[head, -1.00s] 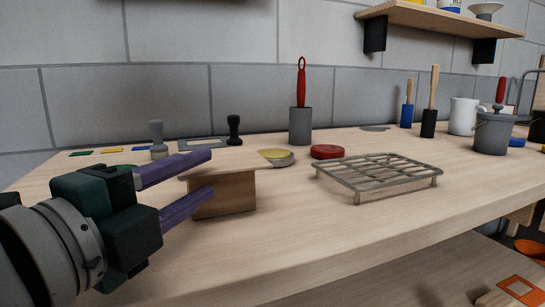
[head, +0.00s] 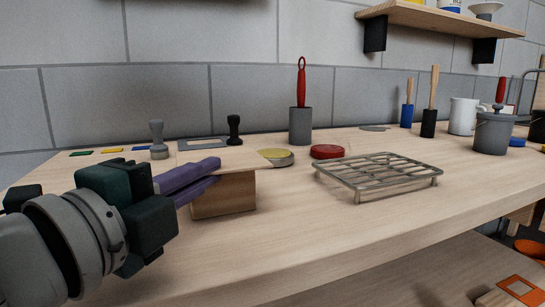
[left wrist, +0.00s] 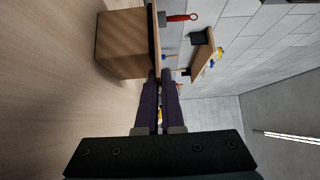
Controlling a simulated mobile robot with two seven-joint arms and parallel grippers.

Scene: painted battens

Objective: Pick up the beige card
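The beige card (head: 238,158) is a thin flat sheet lying on top of a wooden block (head: 225,194), with its edge sticking out to the left. In the left wrist view the card (left wrist: 156,40) shows edge-on as a thin strip beside the block (left wrist: 122,45). My left gripper (head: 217,171), with purple fingers, is shut on the card's overhanging edge, one finger above and one below. In the left wrist view the fingertips (left wrist: 160,76) meet at the strip's end. The fingers hide part of the card's near edge. My right gripper is not in view.
A wire rack (head: 377,170), a red round tin (head: 327,152) and a yellow-topped tin (head: 278,157) stand right of the block. Two stamps, a grey one (head: 158,139) and a black one (head: 234,130), stand behind. The bench front is clear.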

